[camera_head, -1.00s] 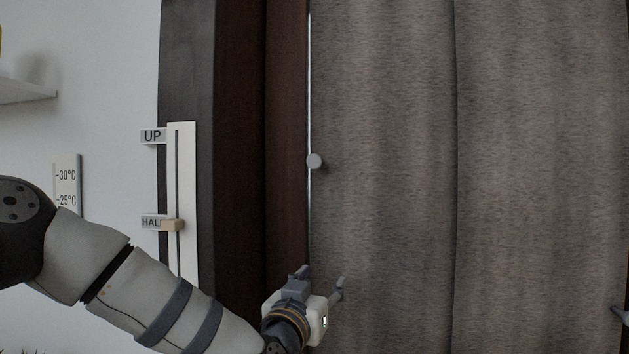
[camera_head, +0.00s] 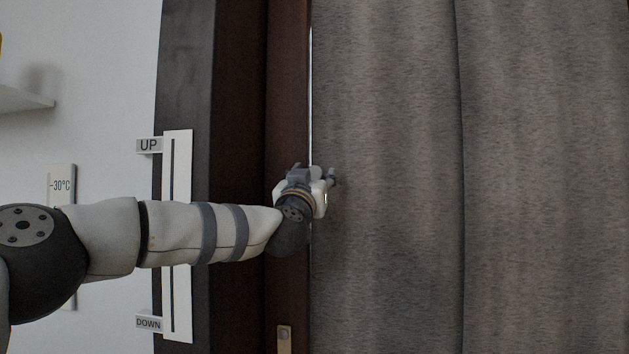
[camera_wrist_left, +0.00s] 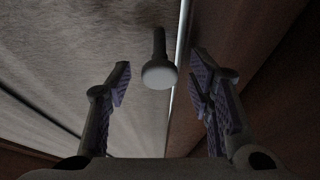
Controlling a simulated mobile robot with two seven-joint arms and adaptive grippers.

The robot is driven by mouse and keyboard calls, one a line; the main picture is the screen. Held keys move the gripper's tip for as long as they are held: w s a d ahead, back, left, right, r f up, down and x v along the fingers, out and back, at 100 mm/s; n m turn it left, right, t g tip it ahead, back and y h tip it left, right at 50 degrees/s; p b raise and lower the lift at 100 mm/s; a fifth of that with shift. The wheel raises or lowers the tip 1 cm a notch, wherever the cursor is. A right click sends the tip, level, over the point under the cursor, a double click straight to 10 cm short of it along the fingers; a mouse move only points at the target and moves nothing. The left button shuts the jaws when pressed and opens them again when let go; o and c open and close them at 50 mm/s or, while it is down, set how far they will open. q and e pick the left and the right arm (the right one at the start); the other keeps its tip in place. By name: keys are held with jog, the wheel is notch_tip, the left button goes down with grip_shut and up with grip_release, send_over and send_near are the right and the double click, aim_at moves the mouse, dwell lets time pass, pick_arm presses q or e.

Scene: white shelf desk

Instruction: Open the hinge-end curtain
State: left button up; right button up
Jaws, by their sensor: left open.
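The grey-brown curtain (camera_head: 385,120) hangs closed over most of the right side in the head view, its left edge along the dark wooden frame (camera_head: 287,90). My left gripper (camera_head: 318,172) is at that edge. In the left wrist view, a round pale knob on a short dark stem (camera_wrist_left: 158,73) sticks out from the curtain. It lies between the two spread fingers of my open left gripper (camera_wrist_left: 160,85), and neither finger visibly touches it. In the head view my gripper hides the knob. My right gripper is not in view.
A white slide panel (camera_head: 177,310) with UP (camera_head: 149,145) and DOWN (camera_head: 149,323) labels stands left of the frame; my left arm crosses its middle. A thermometer plate (camera_head: 61,184) and a shelf (camera_head: 25,99) are on the wall. A small brass plate (camera_head: 284,338) sits low on the frame.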

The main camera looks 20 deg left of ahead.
pick_arm(q)
jog(key=shift+r, duration=0.1)
grip_shut()
jog(key=shift+d, duration=0.1)
